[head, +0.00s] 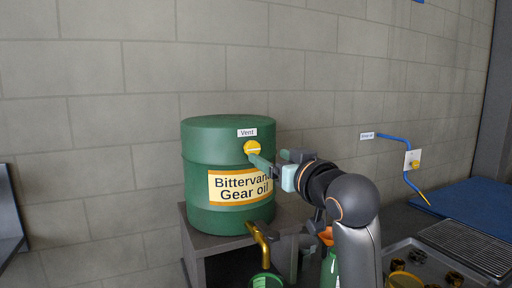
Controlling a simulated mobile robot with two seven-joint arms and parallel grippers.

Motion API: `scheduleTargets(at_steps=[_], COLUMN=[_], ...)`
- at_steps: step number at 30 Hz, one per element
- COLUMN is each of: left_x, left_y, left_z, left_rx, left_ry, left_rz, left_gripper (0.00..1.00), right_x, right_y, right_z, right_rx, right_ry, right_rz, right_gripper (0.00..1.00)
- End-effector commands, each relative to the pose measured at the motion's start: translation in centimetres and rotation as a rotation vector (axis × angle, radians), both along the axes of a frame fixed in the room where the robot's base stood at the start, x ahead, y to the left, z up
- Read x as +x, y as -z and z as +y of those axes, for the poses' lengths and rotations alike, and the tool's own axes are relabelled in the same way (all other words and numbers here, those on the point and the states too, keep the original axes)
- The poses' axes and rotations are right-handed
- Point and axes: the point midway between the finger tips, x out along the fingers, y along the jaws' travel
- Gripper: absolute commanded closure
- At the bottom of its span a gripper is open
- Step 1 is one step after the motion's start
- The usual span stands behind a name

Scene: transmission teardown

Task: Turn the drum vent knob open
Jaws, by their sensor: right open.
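The green drum (205,190) stands on a grey stand, with a yellow and black "Bittervank Gear oil" label on its front. The yellow vent knob (252,147) with a pale line across it sits on the drum's upper side, just under a white "Vent" tag (247,132). My right gripper (262,160) reaches in from the right, its open fingers close to the knob's lower right. I cannot tell whether a finger touches the knob. My left gripper is not in view.
A brass spout (260,243) hangs from the drum above a green container (267,281). A green bottle (329,268) stands beside my right arm. At right are a tray with metal parts (420,262), a blue mat (462,208) and a blue hose (407,160) on the wall.

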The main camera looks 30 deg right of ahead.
Motion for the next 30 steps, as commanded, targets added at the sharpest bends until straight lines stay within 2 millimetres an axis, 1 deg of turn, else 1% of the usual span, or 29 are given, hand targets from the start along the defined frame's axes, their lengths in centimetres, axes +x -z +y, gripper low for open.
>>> scheduleTargets(at_steps=[1,6,9,12,18,25,26,30], left_x=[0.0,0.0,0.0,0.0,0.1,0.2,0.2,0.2], left_y=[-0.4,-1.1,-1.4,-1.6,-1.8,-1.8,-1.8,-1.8], left_z=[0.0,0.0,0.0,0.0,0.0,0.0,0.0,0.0], left_rx=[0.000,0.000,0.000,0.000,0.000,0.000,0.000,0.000], left_ry=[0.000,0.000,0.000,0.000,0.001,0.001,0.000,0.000], left_rz=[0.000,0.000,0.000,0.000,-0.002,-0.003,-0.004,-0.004], left_gripper=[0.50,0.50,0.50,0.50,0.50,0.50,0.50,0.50], right_x=[1.1,4.3,5.8,6.8,7.7,7.8,7.8,7.8], right_y=[-0.1,-0.2,-0.1,-0.2,0.0,0.0,0.0,0.0], right_z=[0.0,-0.2,-0.3,-0.3,-0.4,-0.4,-0.4,-0.4], right_rx=[0.001,0.001,0.001,0.001,0.000,0.000,0.000,0.000], right_ry=[-0.001,-0.001,-0.001,-0.002,-0.001,-0.001,-0.001,-0.001], right_rz=[0.005,0.003,0.002,0.000,0.000,0.000,0.000,0.000], right_gripper=[0.24,0.24,0.24,0.24,0.24,0.24,0.25,0.41])
